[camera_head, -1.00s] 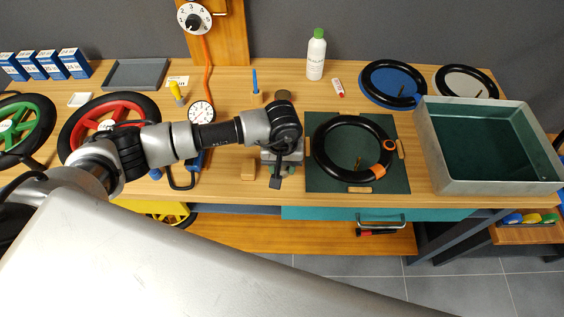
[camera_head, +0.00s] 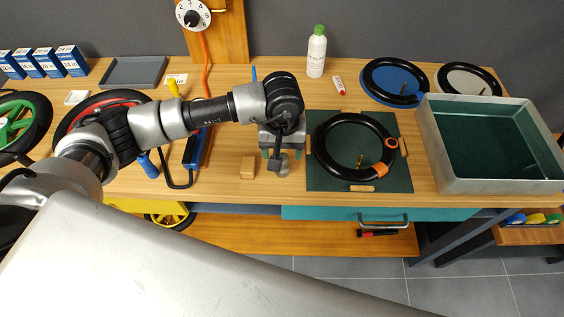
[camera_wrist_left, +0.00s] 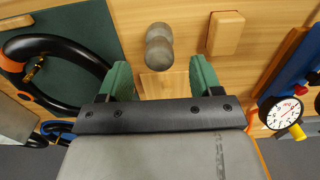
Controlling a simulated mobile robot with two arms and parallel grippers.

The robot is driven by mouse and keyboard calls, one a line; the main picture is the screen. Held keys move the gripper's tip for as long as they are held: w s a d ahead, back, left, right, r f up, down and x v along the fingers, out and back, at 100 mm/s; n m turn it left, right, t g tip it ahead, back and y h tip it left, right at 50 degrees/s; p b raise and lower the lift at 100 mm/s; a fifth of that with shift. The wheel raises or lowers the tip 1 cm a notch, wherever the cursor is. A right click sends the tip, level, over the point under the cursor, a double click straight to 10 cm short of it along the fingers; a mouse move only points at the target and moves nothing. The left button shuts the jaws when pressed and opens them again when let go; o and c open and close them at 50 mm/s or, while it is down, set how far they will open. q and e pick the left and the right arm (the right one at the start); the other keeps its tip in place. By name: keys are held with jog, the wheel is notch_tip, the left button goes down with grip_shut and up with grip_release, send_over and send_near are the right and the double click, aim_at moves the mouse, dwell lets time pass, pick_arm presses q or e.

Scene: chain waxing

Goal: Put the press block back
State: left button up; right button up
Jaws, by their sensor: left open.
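A small grey waisted metal piece (camera_wrist_left: 159,47), probably the press block, stands on the table in the left wrist view; its lower part shows in the head view (camera_head: 285,168). My left gripper (camera_wrist_left: 152,80) is open and empty. Its two green fingers point toward the table with the grey piece just beyond them, apart from both. In the head view the gripper (camera_head: 281,153) is partly hidden by its own wrist. A pale wooden square (camera_wrist_left: 160,86) shows between the fingers. My right gripper is not in view.
A wooden block (camera_head: 248,167) lies left of the gripper. A dark green mat (camera_head: 318,181) with a black tyre (camera_head: 318,150) is close on the right, and a metal tank (camera_head: 480,187) stands farther right. A blue tool (camera_head: 195,148) and cable lie left.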

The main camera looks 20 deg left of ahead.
pick_arm(q)
notch_tip(320, 180, up, 6)
jog(key=shift+r+b, duration=0.2)
jog(key=shift+b, duration=0.65)
